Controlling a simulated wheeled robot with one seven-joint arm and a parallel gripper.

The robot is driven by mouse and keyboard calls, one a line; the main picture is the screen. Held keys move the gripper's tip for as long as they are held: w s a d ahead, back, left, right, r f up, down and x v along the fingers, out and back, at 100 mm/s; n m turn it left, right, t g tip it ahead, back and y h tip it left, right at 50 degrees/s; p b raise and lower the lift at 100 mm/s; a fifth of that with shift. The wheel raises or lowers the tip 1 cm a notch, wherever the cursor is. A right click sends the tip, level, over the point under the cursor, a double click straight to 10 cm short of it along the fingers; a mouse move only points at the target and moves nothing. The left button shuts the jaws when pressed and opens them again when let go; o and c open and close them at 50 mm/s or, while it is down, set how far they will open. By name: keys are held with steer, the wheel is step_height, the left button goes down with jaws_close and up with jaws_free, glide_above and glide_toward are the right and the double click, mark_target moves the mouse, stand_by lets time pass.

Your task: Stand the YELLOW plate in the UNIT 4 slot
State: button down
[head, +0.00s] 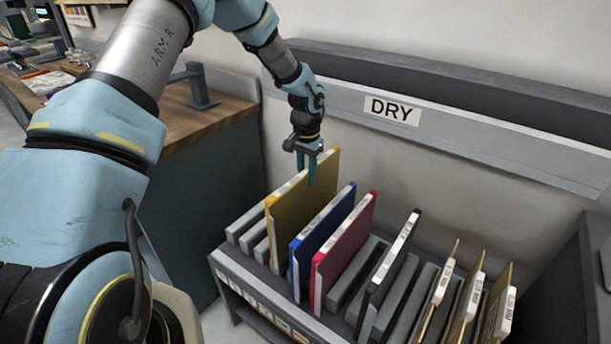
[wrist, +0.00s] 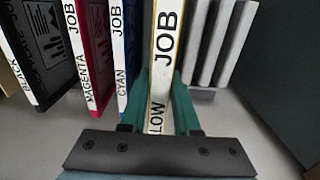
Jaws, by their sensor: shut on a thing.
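The yellow plate (head: 290,210) stands upright near the left end of the grey slotted rack. My gripper (head: 308,168) is shut on its top edge, from above. In the wrist view the plate's white edge strip (wrist: 166,50) reads "JOB" and "LOW", and it runs between the two green fingers of my gripper (wrist: 160,105). The plate's lower edge is hidden in the head view, so I cannot tell whether it is seated or slightly raised. No slot marked UNIT 4 can be read in either view.
Close right of the yellow plate stand the cyan plate (head: 322,240), the magenta plate (head: 342,250) and, past a gap, the black plate (head: 388,272). Several tan plates (head: 470,302) stand at the right. Empty dividers (head: 250,225) lie left. A "DRY" rail (head: 440,122) runs along the wall behind.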

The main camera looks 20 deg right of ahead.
steer(key=shift+f+b, duration=3.25)
steer(key=shift+f, duration=2.2)
steer(key=c, duration=0.6)
jaws_free()
steer(key=shift+o, duration=0.2)
step_height(320, 180, up, 11)
steer(key=b, duration=0.2)
steer(key=shift+f+b, duration=0.15)
steer(key=shift+b, duration=0.2)
step_height(320, 180, up, 5)
steer(key=p, duration=0.4)
glide_above(306, 204)
steer(key=w+d, duration=0.1)
steer(key=w, duration=0.1)
